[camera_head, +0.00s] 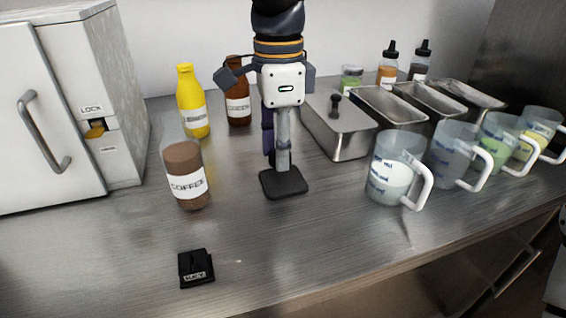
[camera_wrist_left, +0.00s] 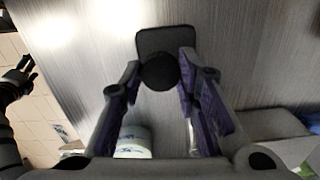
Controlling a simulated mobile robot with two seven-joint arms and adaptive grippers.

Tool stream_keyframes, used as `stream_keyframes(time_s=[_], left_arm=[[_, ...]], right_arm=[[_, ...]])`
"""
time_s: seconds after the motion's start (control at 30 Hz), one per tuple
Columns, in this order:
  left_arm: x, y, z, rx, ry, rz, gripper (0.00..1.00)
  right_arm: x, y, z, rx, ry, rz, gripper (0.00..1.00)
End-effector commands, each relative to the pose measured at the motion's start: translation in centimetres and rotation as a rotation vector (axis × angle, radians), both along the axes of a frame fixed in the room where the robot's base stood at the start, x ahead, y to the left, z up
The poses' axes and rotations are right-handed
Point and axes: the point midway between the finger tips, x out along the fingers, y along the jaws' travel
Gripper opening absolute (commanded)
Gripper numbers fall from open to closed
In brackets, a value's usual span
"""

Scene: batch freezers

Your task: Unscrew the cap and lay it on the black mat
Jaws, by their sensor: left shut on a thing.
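My left gripper (camera_head: 283,168) points straight down just above the black mat (camera_head: 290,186). In the left wrist view, its fingertips (camera_wrist_left: 160,72) are shut on a dark round cap (camera_wrist_left: 160,74), with the mat (camera_wrist_left: 165,38) right beneath. Fingers hide the cap in the head view; I cannot tell whether it touches the mat. The jar labelled COFFEE (camera_head: 186,185), filled with brown powder, stands upright to the left of the mat, and no cap shows on it. A dark gripper-like shape, perhaps my right gripper (camera_wrist_left: 27,68), shows at the wrist view's left edge.
A yellow bottle (camera_head: 193,110) and a brown bottle (camera_head: 238,105) stand behind. Steel pans (camera_head: 345,140) and several handled pitchers (camera_head: 392,180) fill the right. A white machine (camera_head: 45,120) is at left. A small black labelled block (camera_head: 196,268) lies in front; the front counter is mostly clear.

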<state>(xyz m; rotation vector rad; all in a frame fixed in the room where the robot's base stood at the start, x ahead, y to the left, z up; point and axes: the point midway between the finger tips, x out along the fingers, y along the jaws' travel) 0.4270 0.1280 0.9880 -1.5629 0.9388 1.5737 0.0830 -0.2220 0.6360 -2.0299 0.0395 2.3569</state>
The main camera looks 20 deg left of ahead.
Motion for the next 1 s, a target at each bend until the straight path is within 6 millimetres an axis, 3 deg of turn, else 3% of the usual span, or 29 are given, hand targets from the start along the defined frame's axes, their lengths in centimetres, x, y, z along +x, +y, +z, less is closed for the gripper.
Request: stream_keyframes(time_s=[0.13,0.3,0.6,0.63,0.7,1.0], left_arm=[[1.1,-0.2,-1.7,0.0,0.006,0.0,0.0],[1.0,-0.1,-4.3,0.001,0.0,0.0,0.0],[1.0,-0.1,-4.5,0.0,-0.002,0.001,0.0],[1.0,-0.1,-4.6,0.0,-0.002,0.001,0.32],[1.0,-0.1,-4.5,0.001,-0.002,0.001,0.47],[1.0,-0.1,-4.5,0.0,-0.002,0.001,0.49]], right_arm=[[-0.6,0.0,-0.5,0.0,0.022,0.0,0.67],[-0.4,0.0,-0.4,0.0,0.016,0.0,0.67],[-0.4,0.0,-0.3,0.0,0.013,0.0,0.67],[-0.4,0.0,-0.3,0.0,0.013,0.0,0.67],[-0.4,0.0,-0.3,0.0,0.014,0.0,0.67],[-0.4,0.0,-0.3,0.0,0.015,0.0,0.67]])
